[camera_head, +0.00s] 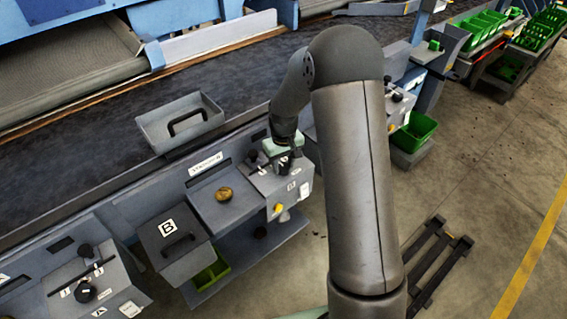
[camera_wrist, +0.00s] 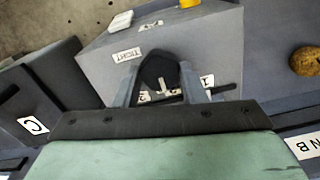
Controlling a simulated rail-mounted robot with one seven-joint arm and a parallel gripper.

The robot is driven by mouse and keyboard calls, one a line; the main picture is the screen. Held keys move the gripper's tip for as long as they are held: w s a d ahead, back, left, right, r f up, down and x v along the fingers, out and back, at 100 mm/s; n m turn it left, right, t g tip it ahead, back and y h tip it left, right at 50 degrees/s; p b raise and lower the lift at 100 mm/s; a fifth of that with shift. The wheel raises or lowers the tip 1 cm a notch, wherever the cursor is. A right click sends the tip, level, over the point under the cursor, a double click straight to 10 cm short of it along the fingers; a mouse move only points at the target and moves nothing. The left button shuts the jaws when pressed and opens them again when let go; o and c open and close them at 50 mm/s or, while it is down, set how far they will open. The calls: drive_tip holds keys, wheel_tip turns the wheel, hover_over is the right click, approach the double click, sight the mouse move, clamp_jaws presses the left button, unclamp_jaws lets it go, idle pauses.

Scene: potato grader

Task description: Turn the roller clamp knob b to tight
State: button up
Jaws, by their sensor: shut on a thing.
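The black roller clamp knob (camera_wrist: 158,68) stands on a sloped grey control box (camera_wrist: 225,50) in the wrist view. My gripper (camera_wrist: 160,78) is shut on the knob, with one grey finger on each side of it. A white label reading TIGHT (camera_wrist: 127,54) lies on the box beside the knob, upside down in this view. Other white labels near the knob are partly hidden by the fingers. In the head view, my gripper (camera_head: 284,150) is over the same control box (camera_head: 296,184), and the knob is mostly hidden there.
A potato (camera_head: 224,194) lies on the grey shelf left of the box. A lidded bin marked B (camera_head: 168,228) and another control box (camera_head: 90,285) stand farther left. A grey tray (camera_head: 180,122) sits by the dark belt (camera_head: 90,165). A bin marked C (camera_wrist: 35,124) is close by.

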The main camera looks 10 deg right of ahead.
drive_tip(key=m+b, duration=0.2)
drive_tip(key=shift+f+m, duration=0.1)
drive_tip(key=shift+m, duration=0.3)
drive_tip(key=m+b, duration=0.1)
drive_tip(key=m, duration=0.2)
drive_tip(key=shift+m, duration=0.3)
drive_tip(key=m+b, duration=0.1)
drive_tip(key=m, duration=0.2)
drive_tip(key=shift+m, duration=0.3)
drive_tip(key=m, duration=0.3)
drive_tip(key=shift+m, duration=0.3)
drive_tip(key=m+p, duration=0.1)
drive_tip(key=m, duration=0.4)
drive_tip(key=shift+r, duration=0.2)
drive_tip(key=m+p, duration=0.2)
drive_tip(key=m, duration=0.3)
drive_tip(key=o, duration=1)
